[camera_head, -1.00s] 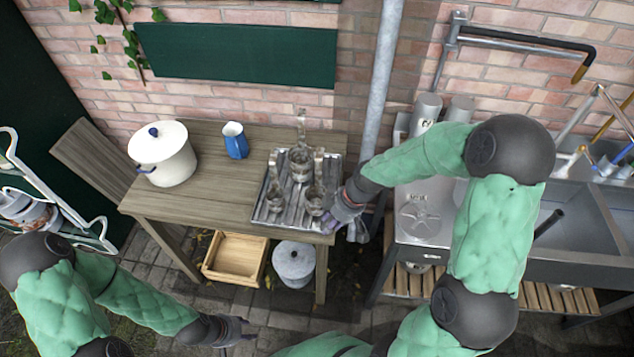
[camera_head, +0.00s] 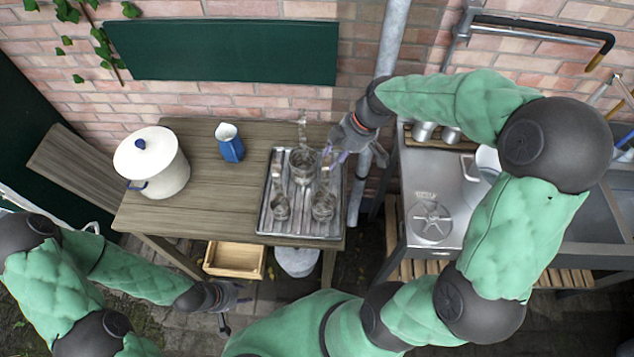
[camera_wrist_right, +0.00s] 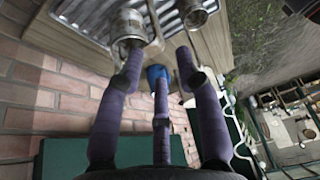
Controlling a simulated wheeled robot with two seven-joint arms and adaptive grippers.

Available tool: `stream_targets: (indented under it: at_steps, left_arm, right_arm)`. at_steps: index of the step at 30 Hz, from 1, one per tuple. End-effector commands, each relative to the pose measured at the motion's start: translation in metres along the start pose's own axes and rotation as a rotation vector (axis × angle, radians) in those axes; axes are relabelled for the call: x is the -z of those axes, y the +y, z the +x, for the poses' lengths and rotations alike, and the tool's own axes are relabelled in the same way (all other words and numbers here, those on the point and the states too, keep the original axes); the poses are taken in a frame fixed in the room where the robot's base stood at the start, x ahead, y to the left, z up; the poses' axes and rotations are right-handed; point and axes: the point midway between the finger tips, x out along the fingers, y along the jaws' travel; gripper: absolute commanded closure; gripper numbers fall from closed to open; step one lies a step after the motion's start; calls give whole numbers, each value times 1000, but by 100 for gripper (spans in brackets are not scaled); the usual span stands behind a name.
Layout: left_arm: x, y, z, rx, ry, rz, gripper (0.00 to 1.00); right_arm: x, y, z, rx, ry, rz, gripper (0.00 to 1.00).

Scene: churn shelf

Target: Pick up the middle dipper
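Three metal dippers with upright handles stand on a ribbed metal tray (camera_head: 266,218): one at the back (camera_head: 302,162), one front left (camera_head: 281,206) and one front right (camera_head: 323,206). I cannot tell for certain which is the middle one. My right gripper (camera_head: 335,156) is just right of the back dipper, its purple fingers spread and empty. In the right wrist view, the gripper (camera_wrist_right: 160,68) has a dipper (camera_wrist_right: 128,24) beyond its left fingertip and another (camera_wrist_right: 193,12) at the upper right. My left gripper (camera_head: 236,308) hangs empty in front of the table, fingers apart.
The wooden table (camera_head: 205,195) also carries a white lidded pot (camera_head: 160,168) and a blue jug (camera_head: 231,148). A wooden crate (camera_head: 235,260) and grey pot (camera_head: 296,262) are below. A metal sink unit (camera_head: 440,180) and a pipe (camera_head: 388,45) are to the right.

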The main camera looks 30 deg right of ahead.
Motion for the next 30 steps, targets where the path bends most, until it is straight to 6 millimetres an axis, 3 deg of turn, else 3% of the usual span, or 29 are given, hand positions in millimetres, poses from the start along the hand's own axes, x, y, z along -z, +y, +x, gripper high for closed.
stream_targets:
  at_steps: [9, 16, 24, 30]
  left_arm:
    - [-1, -2, 6, 0, -2, 0, 60]
    - [0, -3, 8, 0, -1, 0, 60]
    - [0, -5, 14, 0, -1, 0, 60]
    - [0, -5, 15, 0, -1, 0, 60]
  right_arm:
    - [0, -1, 44, 3, -1, 0, 65]
    - [0, -1, 59, 3, -1, 0, 65]
    - [0, -1, 96, 4, -1, -1, 65]
    - [0, -1, 106, 1, 0, 0, 65]
